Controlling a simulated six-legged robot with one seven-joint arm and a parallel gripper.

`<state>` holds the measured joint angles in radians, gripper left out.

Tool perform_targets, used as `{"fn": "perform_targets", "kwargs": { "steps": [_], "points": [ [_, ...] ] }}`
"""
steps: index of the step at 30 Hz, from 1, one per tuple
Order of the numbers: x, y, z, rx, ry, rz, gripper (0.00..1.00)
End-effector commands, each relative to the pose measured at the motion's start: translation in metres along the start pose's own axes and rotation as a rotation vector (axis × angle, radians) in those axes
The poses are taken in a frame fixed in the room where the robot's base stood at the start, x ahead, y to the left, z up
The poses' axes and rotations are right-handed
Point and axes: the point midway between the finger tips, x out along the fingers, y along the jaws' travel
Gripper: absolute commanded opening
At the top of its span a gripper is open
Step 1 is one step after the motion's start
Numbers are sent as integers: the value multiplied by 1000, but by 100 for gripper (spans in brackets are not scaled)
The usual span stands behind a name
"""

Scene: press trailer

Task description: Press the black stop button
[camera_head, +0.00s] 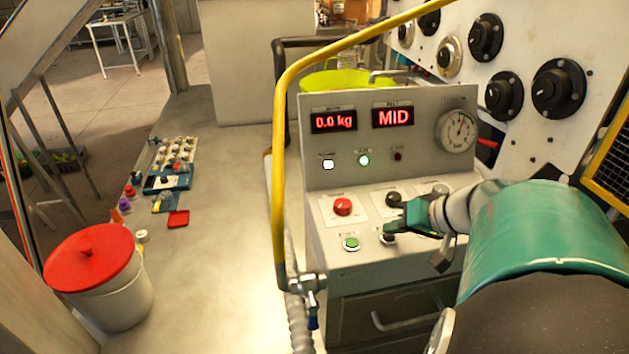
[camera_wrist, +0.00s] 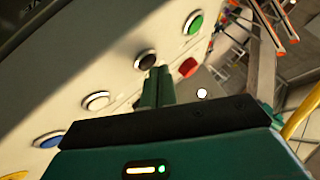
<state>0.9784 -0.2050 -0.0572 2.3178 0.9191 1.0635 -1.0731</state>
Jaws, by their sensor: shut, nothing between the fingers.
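The black button (camera_head: 388,240) is in the front row of the grey control panel (camera_head: 325,238), right of a green button (camera_head: 351,243). In the wrist view the black button (camera_wrist: 146,58) sits just beyond my fingertips. My gripper (camera_head: 387,227) is over the panel, right above the black button and partly covering it. Its green fingers (camera_wrist: 160,70) are shut together with nothing between them. I cannot tell whether the tips touch the button.
A red button (camera_head: 343,206) and a black knob (camera_head: 393,198) are behind. White (camera_wrist: 97,100) and blue (camera_wrist: 48,139) buttons continue the row in the wrist view. A yellow rail (camera_head: 280,170) stands left of the panel. The displays read 0.0 kg and MID.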

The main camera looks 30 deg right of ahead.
Motion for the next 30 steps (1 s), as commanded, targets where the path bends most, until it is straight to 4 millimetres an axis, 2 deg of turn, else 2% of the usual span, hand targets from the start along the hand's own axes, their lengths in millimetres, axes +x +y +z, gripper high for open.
{"fn": "perform_targets", "kwargs": {
  "steps": [30],
  "points": [
    [5, 3, 3, 0, -1, -1, 0]
  ]
}}
